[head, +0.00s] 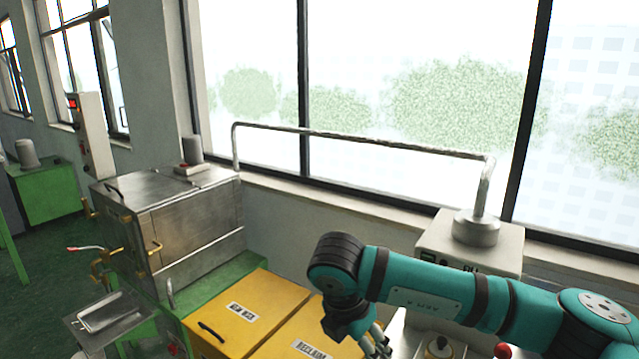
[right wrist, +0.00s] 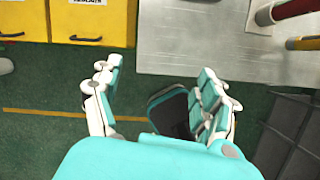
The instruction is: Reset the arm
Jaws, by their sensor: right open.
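My right arm (head: 430,285) comes in from the right in the head view, teal with dark joints. Its gripper (head: 378,345) points down near the bottom edge, in front of the yellow boxes and partly cut off. In the right wrist view the gripper (right wrist: 160,85) is open, its two fingers wide apart with nothing between them. Below it are green floor and the edge of a metal worktop. My left gripper is not in view.
Yellow boxes labelled NEW WAX (head: 225,325) and RECLAIM (head: 285,348) stand beside a metal tank (head: 195,225). A white machine (head: 440,240) with a bent pipe stands by the window. The wrist view shows a metal worktop (right wrist: 190,45) and dark grey bins (right wrist: 285,135).

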